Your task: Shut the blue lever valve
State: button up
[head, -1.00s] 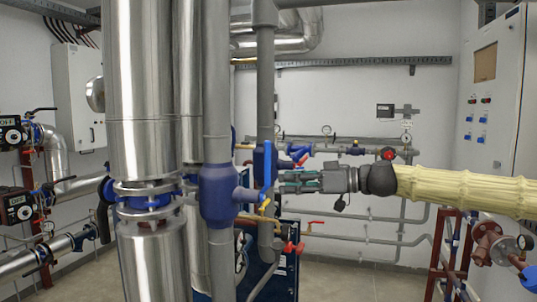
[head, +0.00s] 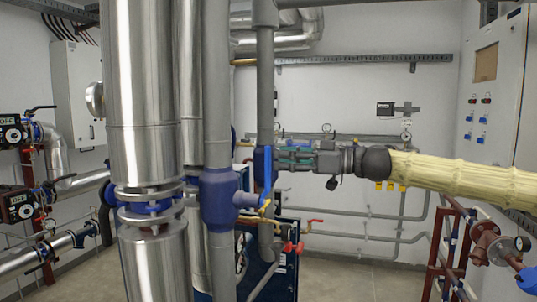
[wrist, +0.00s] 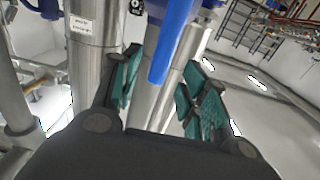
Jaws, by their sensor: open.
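The blue lever (head: 267,172) stands upright, in line with the grey vertical pipe, at the blue valve body (head: 220,197) in the head view. My gripper (head: 284,158) is just right of the lever's upper part, its fingers pointing left at it. In the wrist view, the blue lever (wrist: 172,40) runs down between the two teal-padded fingers of my gripper (wrist: 158,88). The fingers are apart and not closed on it. I cannot tell whether either finger touches the lever.
A thick shiny insulated pipe (head: 150,80) stands left of the valve. A yellow-handled part (head: 266,208) and a red-handled valve (head: 292,248) sit below the lever. A grey cabinet (head: 497,110) is at right.

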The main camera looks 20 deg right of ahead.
aim_at(271, 157)
jog(key=shift+p+x, duration=0.9)
jog(key=shift+x, duration=1.65)
grip_shut()
